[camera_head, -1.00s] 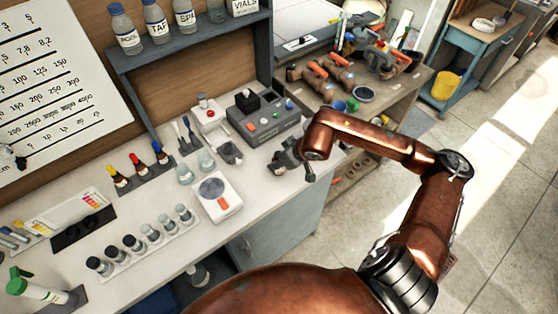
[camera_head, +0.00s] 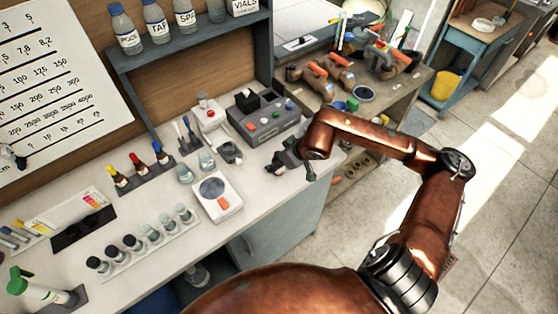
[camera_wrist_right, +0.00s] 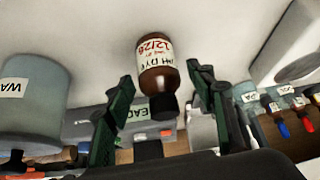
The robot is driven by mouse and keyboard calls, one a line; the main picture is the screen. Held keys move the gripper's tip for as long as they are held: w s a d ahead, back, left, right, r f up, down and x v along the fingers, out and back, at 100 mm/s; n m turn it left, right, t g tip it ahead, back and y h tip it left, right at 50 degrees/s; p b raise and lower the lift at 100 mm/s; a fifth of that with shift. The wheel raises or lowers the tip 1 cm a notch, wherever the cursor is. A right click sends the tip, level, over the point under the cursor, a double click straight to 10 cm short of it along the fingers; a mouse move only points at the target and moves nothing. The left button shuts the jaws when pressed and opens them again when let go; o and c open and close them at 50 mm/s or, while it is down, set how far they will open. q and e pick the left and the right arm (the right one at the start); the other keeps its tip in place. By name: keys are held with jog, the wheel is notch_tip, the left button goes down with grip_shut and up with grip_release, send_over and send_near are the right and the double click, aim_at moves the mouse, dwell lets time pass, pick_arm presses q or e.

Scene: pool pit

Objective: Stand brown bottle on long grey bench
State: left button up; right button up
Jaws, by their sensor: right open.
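In the right wrist view, which shows the scene upside down, the brown bottle (camera_wrist_right: 157,68) with a white label and dark cap stands between the two fingers of my right gripper (camera_wrist_right: 160,90). The fingers are open, one on each side, with a gap visible beside the bottle. In the head view my right gripper (camera_head: 286,162) is low over the right end of the long pale grey bench (camera_head: 262,185); the bottle cannot be made out there. My left gripper is not in view.
A white scale (camera_head: 217,196), a grey test device (camera_head: 262,118) and a row of vials (camera_head: 142,243) stand on the bench. A large grey jar (camera_wrist_right: 32,95) shows at the left of the wrist view. A side bench with pumps (camera_head: 330,72) is beyond my arm.

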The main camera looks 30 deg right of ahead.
jog(key=p+v, duration=0.1)
jog(key=v, duration=1)
jog(key=shift+r, duration=0.2)
jog(key=shift+s, duration=0.25)
